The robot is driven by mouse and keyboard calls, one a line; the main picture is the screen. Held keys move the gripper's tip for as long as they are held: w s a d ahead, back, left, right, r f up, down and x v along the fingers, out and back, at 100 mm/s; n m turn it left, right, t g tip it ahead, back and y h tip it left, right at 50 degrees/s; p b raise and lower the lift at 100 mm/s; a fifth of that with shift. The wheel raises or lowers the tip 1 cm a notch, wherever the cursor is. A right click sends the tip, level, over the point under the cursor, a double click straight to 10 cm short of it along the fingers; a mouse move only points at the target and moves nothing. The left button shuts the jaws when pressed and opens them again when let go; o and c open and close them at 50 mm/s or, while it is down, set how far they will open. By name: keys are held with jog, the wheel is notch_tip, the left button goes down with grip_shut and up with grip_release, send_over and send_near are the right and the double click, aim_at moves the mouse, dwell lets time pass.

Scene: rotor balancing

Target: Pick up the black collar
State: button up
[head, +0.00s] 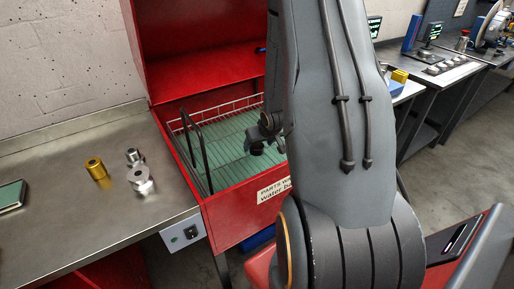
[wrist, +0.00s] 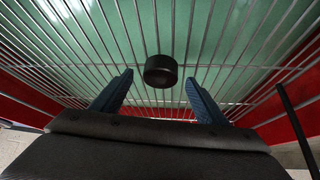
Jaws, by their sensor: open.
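The black collar (wrist: 161,71) is a short dark cylinder on the wire rack, seen in the wrist view just beyond my fingertips and roughly centred between them. In the head view a small dark piece that looks like the collar (head: 256,150) shows in the red parts washer, just below my gripper (head: 268,135). My gripper also shows in the wrist view (wrist: 158,88), its two blue-grey fingers apart with nothing between them. My arm hides part of the washer in the head view.
On the steel bench (head: 85,235) stand a brass collar (head: 96,169) and two silver ones (head: 141,180). Another bench stands at the right.

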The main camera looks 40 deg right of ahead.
jog(key=shift+x, duration=1)
jog(key=c, duration=1.5)
jog(key=shift+r, duration=0.1)
jog(key=shift+c, duration=0.2)
